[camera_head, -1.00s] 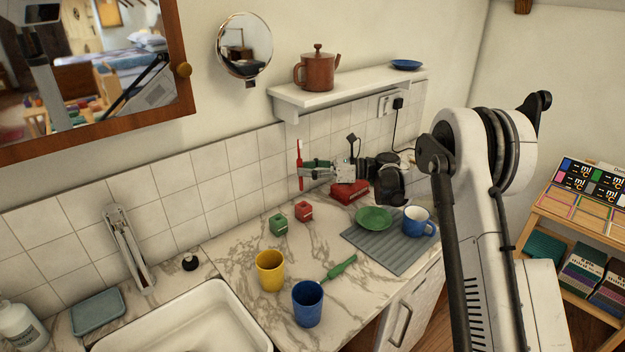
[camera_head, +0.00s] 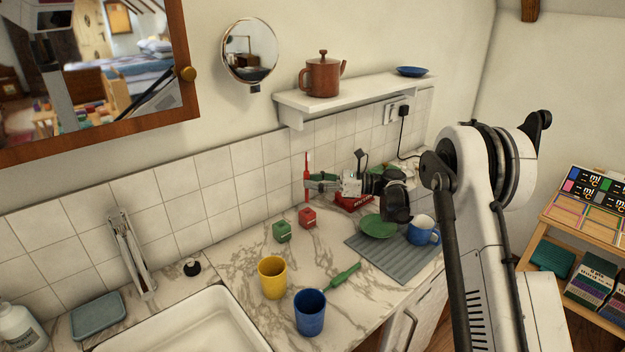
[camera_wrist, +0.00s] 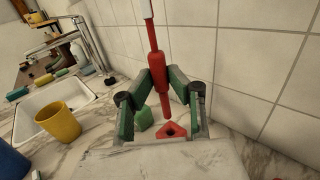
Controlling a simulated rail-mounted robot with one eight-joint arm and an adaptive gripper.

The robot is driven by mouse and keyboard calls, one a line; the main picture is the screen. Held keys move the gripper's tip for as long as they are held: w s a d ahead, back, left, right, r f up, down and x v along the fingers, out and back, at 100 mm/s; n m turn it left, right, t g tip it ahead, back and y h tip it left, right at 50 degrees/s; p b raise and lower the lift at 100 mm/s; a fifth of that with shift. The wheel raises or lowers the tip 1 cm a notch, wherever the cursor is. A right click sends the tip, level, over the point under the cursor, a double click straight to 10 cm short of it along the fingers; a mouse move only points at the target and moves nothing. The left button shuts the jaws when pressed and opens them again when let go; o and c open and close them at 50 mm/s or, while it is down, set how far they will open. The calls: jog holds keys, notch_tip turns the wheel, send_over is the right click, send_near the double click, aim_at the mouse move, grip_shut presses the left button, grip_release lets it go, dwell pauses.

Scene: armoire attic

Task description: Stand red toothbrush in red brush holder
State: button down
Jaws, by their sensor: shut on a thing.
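The red toothbrush (camera_head: 307,172) is held upright, bristle end up; it also shows in the wrist view (camera_wrist: 156,65). My gripper (camera_head: 309,184) is shut on its thick handle, one green-padded finger on each side in the wrist view (camera_wrist: 160,88). The red brush holder (camera_head: 307,217) stands on the marble counter below the handle's lower end.
A green holder (camera_head: 282,231) stands left of the red one. A yellow cup (camera_head: 272,277), a blue cup (camera_head: 310,313) and a green brush (camera_head: 344,276) are nearer the front. A wall shelf (camera_head: 350,95) hangs above; the tiled wall (camera_head: 240,172) is close behind.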

jog(key=b, duration=0.1)
send_over(313, 212)
jog(key=shift+w+f, duration=0.1)
jog(key=shift+f, duration=2.45)
jog(key=shift+f+b, duration=1.1)
jog(key=shift+f, duration=0.25)
jog(key=c, duration=1.6)
grip_release()
jog(key=shift+o, duration=0.2)
jog(key=shift+r, duration=0.1)
notch_tip(313, 212, up, 10)
jog(key=shift+a, duration=0.1)
